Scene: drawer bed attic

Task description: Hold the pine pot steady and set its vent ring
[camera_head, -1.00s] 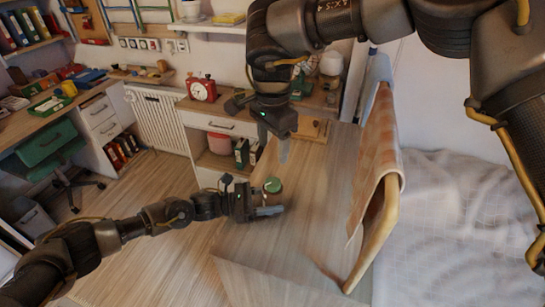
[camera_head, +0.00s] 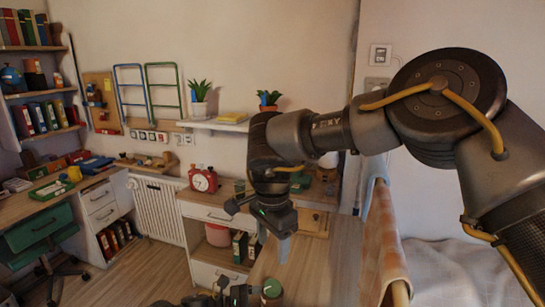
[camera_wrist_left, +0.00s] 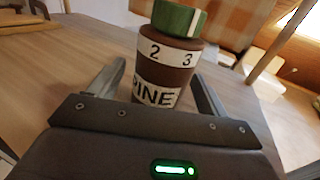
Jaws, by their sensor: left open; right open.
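The pine pot is a brown pot with a green top and pale bands reading PINE and 2 3; in the left wrist view the pot (camera_wrist_left: 170,67) stands upright on the wooden desk. Its green ring-like top (camera_wrist_left: 179,18) carries a pale mark and is cut by the frame edge. My left gripper (camera_wrist_left: 160,85) is open, one finger on each side of the pot; whether they touch is unclear. In the head view the pot (camera_head: 271,292) shows at the bottom edge beside my left gripper (camera_head: 238,296), mostly cut off. My right gripper (camera_head: 284,248) is open and empty above the pot.
A wooden board (camera_head: 312,222) lies behind the pot. A red clock (camera_head: 203,180) sits on the cabinet at the back. The desk top (camera_head: 325,265) between pot and chair looks clear.

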